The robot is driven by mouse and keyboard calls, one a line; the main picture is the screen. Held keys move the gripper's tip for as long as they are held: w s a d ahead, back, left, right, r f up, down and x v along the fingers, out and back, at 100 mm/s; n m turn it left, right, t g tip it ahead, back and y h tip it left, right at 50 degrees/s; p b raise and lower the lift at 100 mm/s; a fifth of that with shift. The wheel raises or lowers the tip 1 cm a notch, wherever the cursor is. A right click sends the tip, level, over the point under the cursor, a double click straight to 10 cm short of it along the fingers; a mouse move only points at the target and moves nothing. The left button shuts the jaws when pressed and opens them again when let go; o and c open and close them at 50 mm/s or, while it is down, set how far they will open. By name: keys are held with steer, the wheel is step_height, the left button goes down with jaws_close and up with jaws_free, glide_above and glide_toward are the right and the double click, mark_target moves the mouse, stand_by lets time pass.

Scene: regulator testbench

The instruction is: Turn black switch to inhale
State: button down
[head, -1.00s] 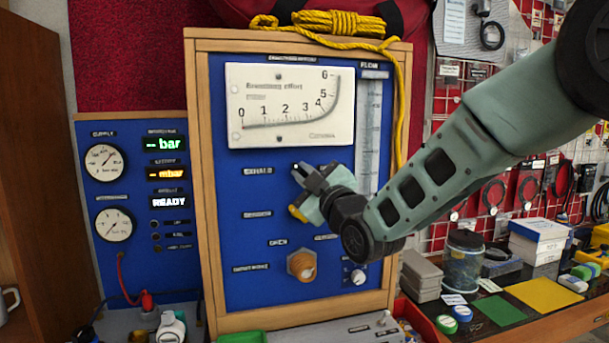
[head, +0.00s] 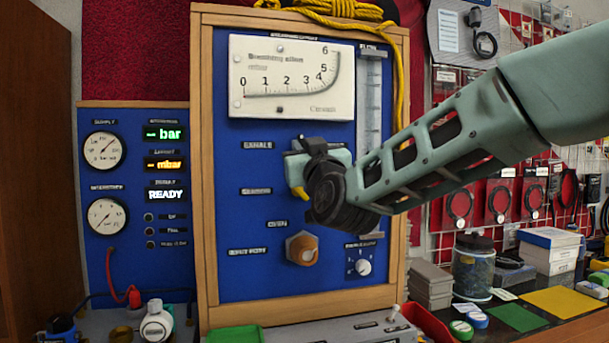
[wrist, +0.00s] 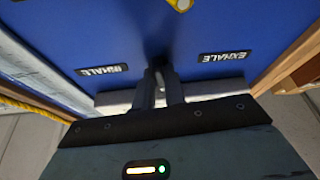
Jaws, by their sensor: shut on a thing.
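My gripper (wrist: 161,92) is up against the blue panel (wrist: 195,30) in the wrist view, its two fingers close together and shut on the small black switch (wrist: 161,63). The switch is mostly hidden by the fingers and in shadow, so I cannot tell which way it points. The INHALE label (wrist: 101,70) is to the left of the fingers and the EXHALE label (wrist: 224,57) to the right. In the head view the EXHALE label (head: 258,145) is just left of my wrist, which hides the switch and my fingertips.
Below my wrist are an orange-brown knob (head: 302,249) and a small white dial (head: 363,267). A gauge (head: 291,77) is above, and a flow tube (head: 369,100) is to its right. A wooden frame (head: 201,200) edges the panel. A yellow part (wrist: 180,4) shows at the top of the wrist view.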

steer(key=m+h+b, duration=0.1)
steer(key=m+h, duration=0.1)
steer(key=m, duration=0.3)
steer(key=m+h+b, duration=0.2)
steer(key=m, duration=0.3)
steer(key=m+h+b, duration=0.1)
steer(key=m+h, duration=0.2)
steer(key=m, duration=0.1)
steer(key=shift+s+a+m, duration=0.1)
steer(key=shift+a+m, duration=0.2)
steer(key=shift+m, duration=0.4)
steer(key=c, duration=1.5)
jaws_free()
steer(key=shift+o, duration=0.2)
steer(key=b+v, duration=0.4)
steer(key=v, duration=1.3)
steer(key=shift+s, duration=0.25)
